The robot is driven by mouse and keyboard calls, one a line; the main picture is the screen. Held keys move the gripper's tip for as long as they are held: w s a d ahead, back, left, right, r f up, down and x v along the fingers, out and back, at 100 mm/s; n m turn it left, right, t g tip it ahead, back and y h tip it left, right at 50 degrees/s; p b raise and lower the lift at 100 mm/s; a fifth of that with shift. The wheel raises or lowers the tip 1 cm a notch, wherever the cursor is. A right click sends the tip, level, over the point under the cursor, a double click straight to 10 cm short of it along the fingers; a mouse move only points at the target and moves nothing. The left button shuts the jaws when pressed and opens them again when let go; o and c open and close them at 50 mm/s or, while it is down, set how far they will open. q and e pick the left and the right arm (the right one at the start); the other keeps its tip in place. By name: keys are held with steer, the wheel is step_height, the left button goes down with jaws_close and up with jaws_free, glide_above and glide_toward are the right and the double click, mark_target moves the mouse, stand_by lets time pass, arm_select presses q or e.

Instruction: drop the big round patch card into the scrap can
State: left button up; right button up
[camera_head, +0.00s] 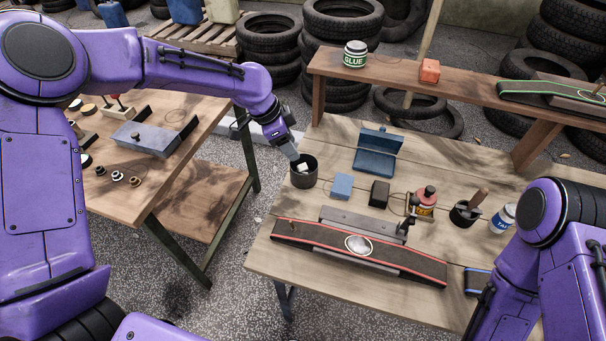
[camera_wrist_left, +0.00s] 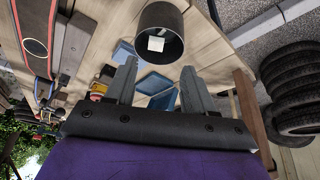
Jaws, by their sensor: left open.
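My left gripper (camera_head: 292,153) is over the can's back left rim. In the left wrist view, its fingers (camera_wrist_left: 158,85) are apart with nothing held between them, and the can (camera_wrist_left: 146,17) is just beyond them. My right gripper is out of view.
A black and red strip (camera_head: 300,235) with a round pale patch (camera_head: 358,245) lies along the bench front. A blue block (camera_head: 342,186), a black block (camera_head: 379,193) and an open blue case (camera_head: 378,155) stand right of the can. A glue tin (camera_head: 355,54) is on the shelf.

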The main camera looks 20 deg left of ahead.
arm_select(q)
steer(key=v, duration=0.6)
steer(key=shift+r, duration=0.1)
